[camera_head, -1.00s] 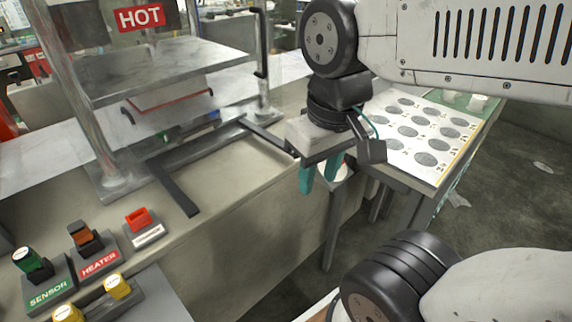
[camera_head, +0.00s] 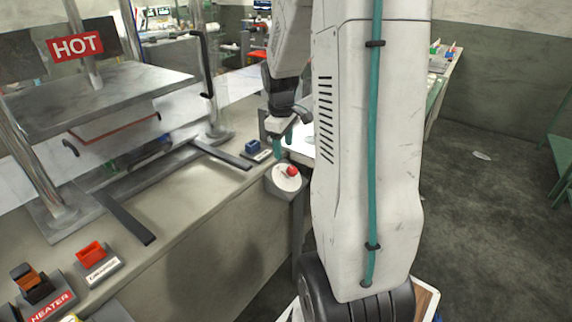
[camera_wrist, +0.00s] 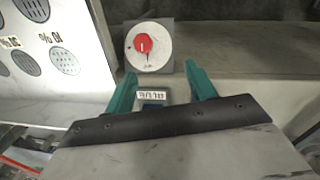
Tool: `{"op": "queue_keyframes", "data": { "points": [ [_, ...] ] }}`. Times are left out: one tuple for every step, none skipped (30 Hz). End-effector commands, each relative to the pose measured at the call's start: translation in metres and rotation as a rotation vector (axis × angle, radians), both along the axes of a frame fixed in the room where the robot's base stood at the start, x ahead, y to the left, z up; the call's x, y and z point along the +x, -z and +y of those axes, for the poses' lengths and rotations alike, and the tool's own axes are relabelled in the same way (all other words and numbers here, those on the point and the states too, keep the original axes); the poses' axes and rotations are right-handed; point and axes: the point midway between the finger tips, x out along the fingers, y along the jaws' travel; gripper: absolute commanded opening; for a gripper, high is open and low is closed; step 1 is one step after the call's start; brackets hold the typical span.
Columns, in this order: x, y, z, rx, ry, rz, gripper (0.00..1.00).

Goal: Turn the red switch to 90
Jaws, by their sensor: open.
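The red switch (camera_head: 292,171) is a small red knob on a round white dial (camera_head: 285,178), set in a grey box at the front edge of the bench. In the wrist view the red knob (camera_wrist: 143,44) sits in the middle of its dial, beyond and slightly left of the fingertips. A white line on the knob points roughly up and down there; the dial's marks are too small to read. My gripper (camera_head: 284,142) is open and empty, just above and behind the dial. Its teal fingers also show in the wrist view (camera_wrist: 160,82), apart from the knob.
A blue switch (camera_head: 253,147) stands on the bench by the dial; its label (camera_wrist: 152,96) shows between my fingers. A press with a HOT sign (camera_head: 75,46), a red switch block (camera_head: 91,252) and a HEATER switch (camera_head: 38,290) are to the left. Open floor lies right.

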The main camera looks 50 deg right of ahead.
Motion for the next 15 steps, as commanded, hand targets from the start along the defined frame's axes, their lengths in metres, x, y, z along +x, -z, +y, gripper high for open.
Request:
{"op": "queue_keyframes", "data": {
  "points": [
    [-0.001, 0.011, -0.015, 0.001, -0.003, 0.007, 0.55],
    [-0.001, 0.015, -0.020, 0.001, -0.009, 0.009, 0.55],
    [-0.001, 0.020, -0.027, -0.002, -0.015, 0.010, 0.55],
    [-0.001, 0.023, -0.031, -0.002, -0.019, 0.011, 0.55],
    [-0.002, 0.025, -0.034, -0.002, -0.022, 0.011, 0.55],
    [-0.001, 0.029, -0.036, -0.002, -0.025, 0.013, 0.55],
    [-0.001, 0.032, -0.037, -0.003, -0.027, 0.013, 0.55],
    [-0.001, 0.035, -0.038, -0.003, -0.028, 0.013, 0.55],
    [-0.001, 0.039, -0.039, -0.003, -0.029, 0.014, 0.55],
    [-0.001, 0.043, -0.039, -0.002, -0.029, 0.014, 0.55],
    [-0.001, 0.048, -0.039, -0.002, -0.029, 0.014, 0.55],
    [-0.001, 0.055, -0.040, -0.001, -0.028, 0.014, 0.55],
    [-0.001, 0.060, -0.040, -0.001, -0.028, 0.015, 0.55],
    [-0.001, 0.065, -0.041, -0.001, -0.028, 0.014, 0.55],
    [-0.001, 0.072, -0.041, 0.000, -0.028, 0.016, 0.55]
  ]
}}
